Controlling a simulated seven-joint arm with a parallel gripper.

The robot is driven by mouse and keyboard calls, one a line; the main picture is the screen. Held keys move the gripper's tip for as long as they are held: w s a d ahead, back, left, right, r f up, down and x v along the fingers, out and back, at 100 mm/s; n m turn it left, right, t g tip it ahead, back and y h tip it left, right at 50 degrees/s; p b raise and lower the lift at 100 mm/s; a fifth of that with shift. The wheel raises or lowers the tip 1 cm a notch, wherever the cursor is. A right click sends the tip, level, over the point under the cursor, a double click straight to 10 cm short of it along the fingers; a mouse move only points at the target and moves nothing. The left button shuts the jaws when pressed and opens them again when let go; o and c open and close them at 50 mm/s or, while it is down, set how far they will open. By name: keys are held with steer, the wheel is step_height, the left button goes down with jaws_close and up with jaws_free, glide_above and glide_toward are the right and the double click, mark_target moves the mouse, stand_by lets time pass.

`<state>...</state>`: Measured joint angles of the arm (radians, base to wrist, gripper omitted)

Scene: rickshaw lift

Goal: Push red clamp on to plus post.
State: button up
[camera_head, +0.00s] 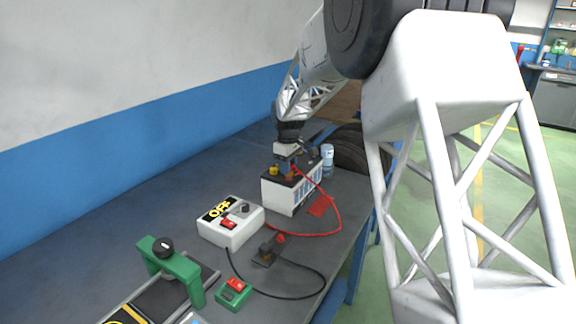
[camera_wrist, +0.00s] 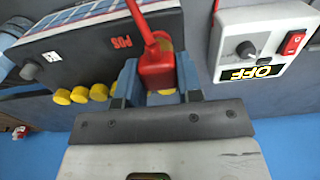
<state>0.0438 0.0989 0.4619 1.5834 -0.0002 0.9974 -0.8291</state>
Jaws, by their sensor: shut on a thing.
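The red clamp (camera_wrist: 154,68) is held between the blue fingers of my gripper (camera_wrist: 157,80) in the wrist view. My gripper (camera_head: 287,165) is over the top of the white battery (camera_head: 279,197) in the head view. Red POS lettering (camera_wrist: 121,42) is on the battery beside the clamp. Yellow shows just behind and below the clamp. The plus post itself is hidden by the clamp and fingers, so I cannot tell whether the clamp is around it or above it. A red cable (camera_head: 338,218) runs from the clamp.
A white charger box (camera_head: 250,230) marked OFF stands left of the battery. A black clamp (camera_head: 264,254) lies on the bench in front. A green switch box (camera_head: 231,298) and green frame (camera_head: 184,268) are nearer. A bottle (camera_head: 327,160) stands behind right. Yellow caps (camera_wrist: 80,94) line the battery.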

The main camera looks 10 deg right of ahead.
steer(key=shift+f, duration=0.6)
stand_by(0.9)
steer(key=shift+r, duration=1.35)
stand_by(0.3)
steer(key=shift+f, duration=1.35)
stand_by(3.2)
steer(key=shift+r, duration=0.15)
